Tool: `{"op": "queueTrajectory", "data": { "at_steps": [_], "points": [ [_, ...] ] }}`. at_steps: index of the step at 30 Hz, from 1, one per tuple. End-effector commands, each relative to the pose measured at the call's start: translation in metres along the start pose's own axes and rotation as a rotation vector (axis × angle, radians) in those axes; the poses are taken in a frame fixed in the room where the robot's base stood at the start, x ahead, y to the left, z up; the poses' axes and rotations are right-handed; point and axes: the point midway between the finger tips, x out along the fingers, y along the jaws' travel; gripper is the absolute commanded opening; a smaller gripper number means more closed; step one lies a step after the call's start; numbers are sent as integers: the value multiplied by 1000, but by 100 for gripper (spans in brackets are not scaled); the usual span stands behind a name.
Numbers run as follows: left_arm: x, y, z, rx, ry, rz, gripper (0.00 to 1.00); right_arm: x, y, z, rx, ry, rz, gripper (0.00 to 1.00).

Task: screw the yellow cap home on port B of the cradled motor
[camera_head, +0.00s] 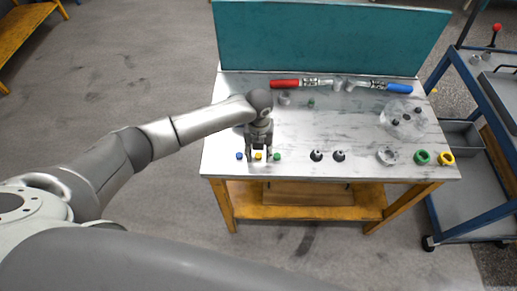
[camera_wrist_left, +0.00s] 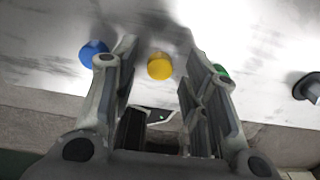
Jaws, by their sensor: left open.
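The yellow cap (camera_head: 258,156) stands near the front edge of the table, between a blue cap (camera_head: 239,156) and a green cap (camera_head: 277,156). My left gripper (camera_head: 259,147) points down at it, open and empty. In the left wrist view the yellow cap (camera_wrist_left: 160,66) shows between the two spread fingers of the left gripper (camera_wrist_left: 159,45), apparently not touched. A pale, clear rounded body with dark round parts (camera_head: 404,118), perhaps the cradled motor, lies at the table's right; I cannot make out port B. My right gripper is not in view.
Two dark fittings (camera_head: 328,155), a clear ring-like part (camera_head: 387,156), a green ring (camera_head: 422,157) and a yellow ring (camera_head: 447,158) line the front edge. Red-handled (camera_head: 285,84) and blue-handled (camera_head: 399,88) tools lie at the back, before a teal panel (camera_head: 330,38). The table's middle is mostly clear.

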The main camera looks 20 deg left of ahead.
Motion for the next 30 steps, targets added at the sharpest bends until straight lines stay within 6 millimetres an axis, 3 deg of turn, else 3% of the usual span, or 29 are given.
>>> {"op": "queueTrajectory", "data": {
  "at_steps": [27, 30],
  "points": [
    [4, 0, 0, 0, 0, 0, 41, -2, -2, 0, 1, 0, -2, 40],
    [4, 0, 0, 0, 0, 0, 30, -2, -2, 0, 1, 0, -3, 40]
  ]
}}
